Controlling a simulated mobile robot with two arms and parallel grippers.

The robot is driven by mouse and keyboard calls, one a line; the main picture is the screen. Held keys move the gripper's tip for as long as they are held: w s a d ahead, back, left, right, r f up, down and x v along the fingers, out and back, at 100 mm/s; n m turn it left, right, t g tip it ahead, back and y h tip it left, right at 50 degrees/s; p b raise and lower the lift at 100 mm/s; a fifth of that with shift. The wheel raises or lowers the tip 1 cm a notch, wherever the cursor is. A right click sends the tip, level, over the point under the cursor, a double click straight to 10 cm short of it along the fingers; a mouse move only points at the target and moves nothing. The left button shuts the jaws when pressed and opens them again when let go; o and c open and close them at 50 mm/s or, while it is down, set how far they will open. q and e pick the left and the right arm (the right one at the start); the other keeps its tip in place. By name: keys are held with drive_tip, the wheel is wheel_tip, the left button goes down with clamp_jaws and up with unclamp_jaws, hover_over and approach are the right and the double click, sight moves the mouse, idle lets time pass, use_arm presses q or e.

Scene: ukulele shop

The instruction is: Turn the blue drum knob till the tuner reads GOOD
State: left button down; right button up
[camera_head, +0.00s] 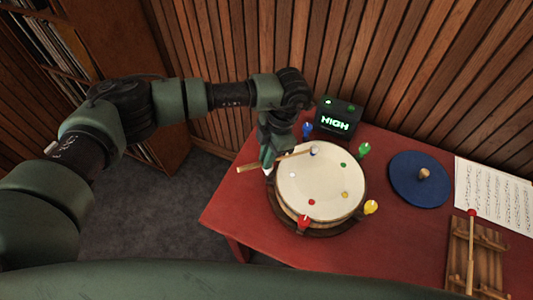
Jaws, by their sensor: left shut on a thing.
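The cream-topped drum (318,187) stands on the red table, with coloured knobs around its rim. The blue knob (307,130) is at the drum's far left edge. The black tuner (337,117) behind the drum reads HIGH in green. My left gripper (268,166) is at the drum's left rim, shut on a thin wooden stick (249,168). The stick extends over the drumhead, its small pale-blue tip near the far edge. The gripper is apart from the blue knob. Exact finger contact is too small to see. My right gripper is not in view.
A green knob (364,149), a yellow knob (371,207) and a red knob (304,223) surround the drum. A blue disc (420,180), sheet music (492,194) and a wooden rack (483,262) with a red-tipped stick lie right. The table's front left corner is clear.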

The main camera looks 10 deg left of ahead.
use_arm(q)
drive_tip(key=shift+f, duration=0.5)
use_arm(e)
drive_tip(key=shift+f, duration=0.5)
use_arm(q)
drive_tip(key=shift+r, duration=0.15)
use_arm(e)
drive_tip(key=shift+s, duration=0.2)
use_arm(q)
drive_tip(key=shift+a+p+v, duration=0.2)
drive_tip(key=shift+p+v, duration=0.25)
drive_tip(key=shift+v, duration=0.55)
drive_tip(key=shift+s+r, duration=0.1)
drive_tip(key=shift+s, duration=0.05)
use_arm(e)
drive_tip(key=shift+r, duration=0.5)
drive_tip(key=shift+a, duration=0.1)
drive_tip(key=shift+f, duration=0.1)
